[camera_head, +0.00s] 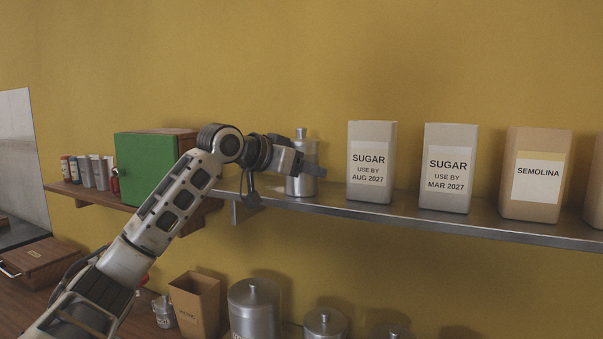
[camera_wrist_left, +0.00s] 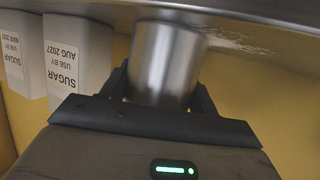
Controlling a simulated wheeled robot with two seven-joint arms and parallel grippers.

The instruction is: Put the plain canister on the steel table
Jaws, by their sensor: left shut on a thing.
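A plain steel canister (camera_head: 300,186) with a knobbed lid is at the left end of the steel wall shelf, with no label in sight. My left gripper (camera_head: 309,166) is shut on it around its upper body. In the left wrist view, which is upside down, the canister (camera_wrist_left: 168,62) is upright between the two fingers (camera_wrist_left: 160,90). Its base is at the shelf; I cannot tell whether it touches or is slightly lifted. A dark, steel-like worktop (camera_head: 18,237) shows at the far left; I cannot tell whether it is the steel table. My right gripper is not in view.
The steel shelf (camera_head: 400,219) also holds two sugar bags (camera_head: 371,140) (camera_head: 449,145) and a semolina bag (camera_head: 536,143) to the right. A green box (camera_head: 143,168) and small jars stand on a wooden shelf at left. More canisters (camera_head: 255,312) and a paper bag (camera_head: 195,302) stand below.

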